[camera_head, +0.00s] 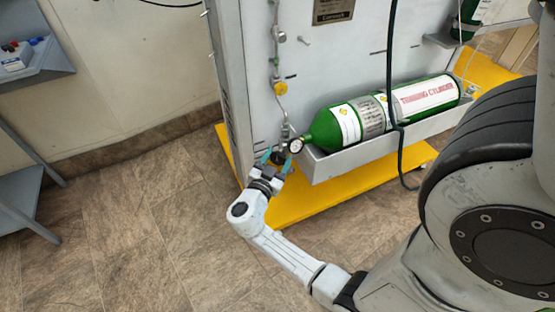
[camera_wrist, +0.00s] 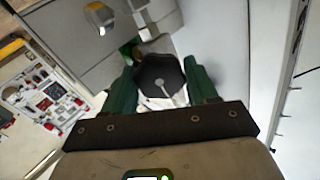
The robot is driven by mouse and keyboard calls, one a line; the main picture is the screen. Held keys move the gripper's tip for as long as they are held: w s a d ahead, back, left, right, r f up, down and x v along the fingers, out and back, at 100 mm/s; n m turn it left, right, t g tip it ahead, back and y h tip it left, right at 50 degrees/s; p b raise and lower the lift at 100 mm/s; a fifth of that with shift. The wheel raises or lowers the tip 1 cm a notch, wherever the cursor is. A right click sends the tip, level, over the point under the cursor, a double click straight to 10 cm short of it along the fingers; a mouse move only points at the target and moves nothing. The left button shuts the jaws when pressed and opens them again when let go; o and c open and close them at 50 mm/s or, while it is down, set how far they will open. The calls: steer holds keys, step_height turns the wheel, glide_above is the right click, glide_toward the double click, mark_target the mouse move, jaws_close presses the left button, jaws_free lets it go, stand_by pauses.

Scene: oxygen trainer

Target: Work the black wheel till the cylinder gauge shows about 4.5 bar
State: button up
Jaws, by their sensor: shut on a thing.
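The black wheel (camera_wrist: 160,78) is a lobed knob with a pale pointer mark on its face. In the wrist view it sits between the two teal fingers of my gripper (camera_wrist: 161,86), which is shut on it. In the head view my gripper (camera_head: 277,160) is at the valve left of the cylinder's neck, and the wheel is mostly hidden there. The cylinder gauge (camera_head: 296,146) is a small round white dial just right of the fingers; its needle is too small to read. The green training cylinder (camera_head: 322,133) lies on its side.
The cylinder rests in a grey tray (camera_head: 375,150) on the panel (camera_head: 330,60). A yellow base (camera_head: 300,203) runs below. A black hose (camera_head: 390,90) hangs in front of the cylinder. A grey shelf (camera_head: 45,70) stands at the left; the floor between is clear.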

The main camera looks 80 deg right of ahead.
steer(key=n+b, duration=0.2)
steer(key=n, duration=0.3)
steer(key=shift+w+b, duration=0.1)
steer(key=shift+b, duration=0.2)
steer(key=n, duration=0.5)
steer(key=shift+w, duration=0.1)
steer(key=shift+r+n, duration=0.1)
steer(key=shift+n, duration=0.2)
steer(key=o, duration=1)
steer(key=a, duration=0.3)
steer(key=w+a, duration=0.1)
steer(key=a, duration=0.3)
steer(key=a+p, duration=0.1)
steer(key=a, duration=0.2)
steer(key=shift+w+a, duration=0.2)
steer(key=shift+a, duration=0.2)
